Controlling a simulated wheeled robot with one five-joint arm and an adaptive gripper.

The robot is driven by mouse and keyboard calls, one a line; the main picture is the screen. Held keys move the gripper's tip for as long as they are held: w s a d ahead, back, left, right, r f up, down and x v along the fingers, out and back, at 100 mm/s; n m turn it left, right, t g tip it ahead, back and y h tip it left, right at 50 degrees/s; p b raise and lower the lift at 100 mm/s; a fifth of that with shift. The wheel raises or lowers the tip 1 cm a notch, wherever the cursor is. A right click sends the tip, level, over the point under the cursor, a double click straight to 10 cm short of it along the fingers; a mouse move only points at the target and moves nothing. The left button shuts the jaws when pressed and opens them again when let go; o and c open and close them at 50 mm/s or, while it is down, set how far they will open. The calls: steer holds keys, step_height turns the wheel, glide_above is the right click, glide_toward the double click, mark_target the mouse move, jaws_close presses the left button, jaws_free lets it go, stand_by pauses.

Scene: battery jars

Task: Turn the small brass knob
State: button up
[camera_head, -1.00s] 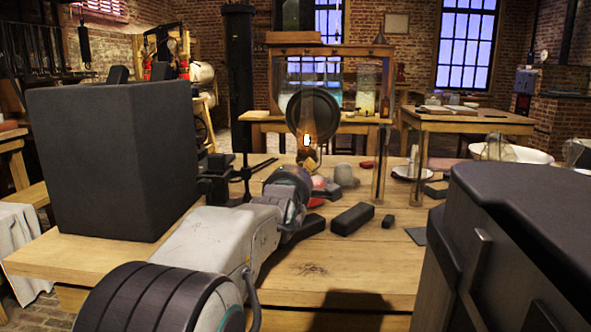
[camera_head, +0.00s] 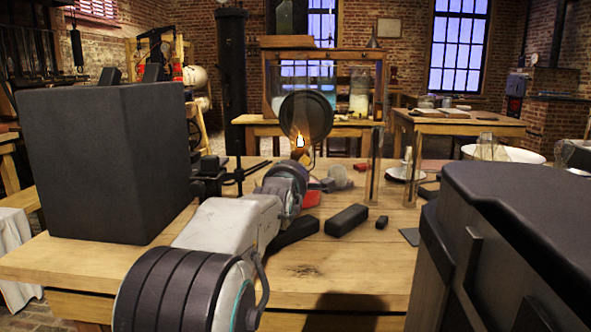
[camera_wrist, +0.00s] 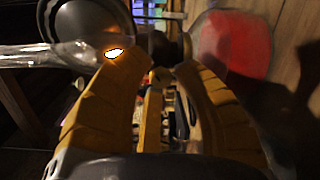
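In the head view an oil lamp with a glass chimney and a lit flame (camera_head: 300,141) stands on the workbench, before a dark round reflector (camera_head: 306,115). Its brass part (camera_head: 301,156) shows just below the flame. The flame also shows in the wrist view (camera_wrist: 114,53), where the scene is turned sideways. My gripper (camera_wrist: 167,73) has its two yellow fingers around a small brass-coloured piece (camera_wrist: 159,75). I cannot tell whether this is the knob or whether the fingers touch it. In the head view my arm hides the gripper and the lamp's lower part.
A large dark box (camera_head: 105,165) stands on the left of the bench (camera_head: 330,265). Dark blocks (camera_head: 346,220) lie right of my arm. A red object (camera_head: 312,198) is close beside the gripper. Glass panes (camera_head: 375,165) stand at right.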

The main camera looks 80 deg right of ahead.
jaws_close()
steer(key=shift+r+n, duration=0.1)
steer(key=shift+n, duration=1.4)
steer(key=shift+o, duration=0.7)
jaws_free()
steer(key=shift+s, duration=0.1)
steer(key=shift+a, duration=0.1)
